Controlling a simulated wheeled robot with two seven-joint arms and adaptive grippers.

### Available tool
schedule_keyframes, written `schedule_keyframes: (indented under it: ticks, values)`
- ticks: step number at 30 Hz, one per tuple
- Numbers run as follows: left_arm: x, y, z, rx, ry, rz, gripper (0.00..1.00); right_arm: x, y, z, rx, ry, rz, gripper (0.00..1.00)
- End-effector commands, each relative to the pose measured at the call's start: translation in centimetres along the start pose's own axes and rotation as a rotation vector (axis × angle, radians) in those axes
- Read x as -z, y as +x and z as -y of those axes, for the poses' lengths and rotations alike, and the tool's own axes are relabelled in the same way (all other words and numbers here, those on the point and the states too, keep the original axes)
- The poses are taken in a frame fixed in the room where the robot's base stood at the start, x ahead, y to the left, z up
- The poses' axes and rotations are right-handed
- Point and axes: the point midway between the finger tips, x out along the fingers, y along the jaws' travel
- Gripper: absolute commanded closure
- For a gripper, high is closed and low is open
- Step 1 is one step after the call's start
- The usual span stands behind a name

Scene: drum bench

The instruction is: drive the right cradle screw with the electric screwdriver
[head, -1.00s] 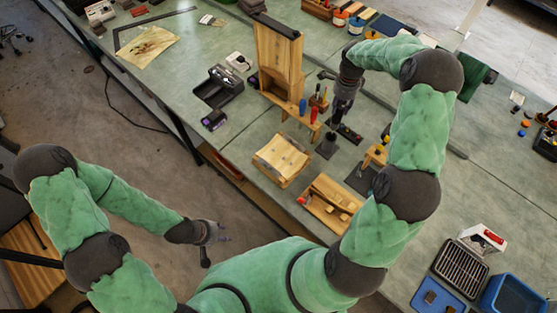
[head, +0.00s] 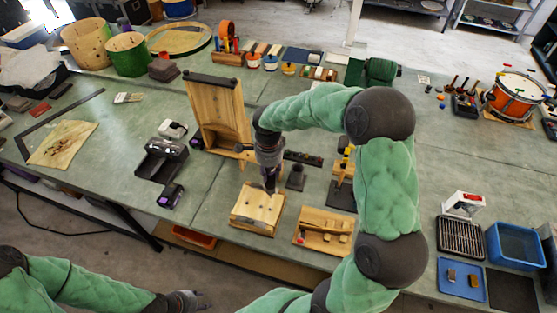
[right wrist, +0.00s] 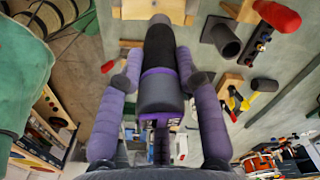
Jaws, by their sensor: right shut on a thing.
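The wooden cradle block (head: 248,214) sits near the front edge of the bench. My right gripper (head: 269,168) is above it, shut on the electric screwdriver (right wrist: 165,92), a black and purple tool. In the head view, the tool's lower end points down at the cradle's upper right part; I cannot tell whether it touches. In the right wrist view, purple fingers clasp the tool from both sides, and wood shows beyond its far end. The cradle screws are too small to make out. My left gripper (head: 188,300) is low at the bottom edge, away from the bench, its opening unclear.
A dark cylindrical holder (head: 295,178) stands right of the cradle. A wooden tray (head: 312,240) with small parts lies at its right. A tall wooden stand (head: 218,112) rises behind.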

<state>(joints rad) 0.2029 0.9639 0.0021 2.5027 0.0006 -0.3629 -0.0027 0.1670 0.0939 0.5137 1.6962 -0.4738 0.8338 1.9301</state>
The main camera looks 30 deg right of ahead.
Motion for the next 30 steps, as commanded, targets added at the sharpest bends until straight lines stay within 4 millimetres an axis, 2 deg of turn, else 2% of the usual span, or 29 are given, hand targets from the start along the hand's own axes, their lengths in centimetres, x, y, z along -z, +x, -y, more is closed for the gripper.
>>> schedule_keyframes:
  ticks: [8,24,30]
  values:
    - [-0.1,0.6,0.2,0.0,0.001,0.002,0.6,-0.9,0.6,-0.8,0.002,-0.017,0.0,1.0]
    - [0.0,2.7,0.9,0.0,0.0,0.001,0.6,-0.8,4.9,-0.8,0.003,-0.015,-0.001,1.0]
    - [0.1,2.8,1.0,0.0,0.0,0.001,0.6,-0.8,5.3,-0.8,0.003,-0.016,0.0,1.0]
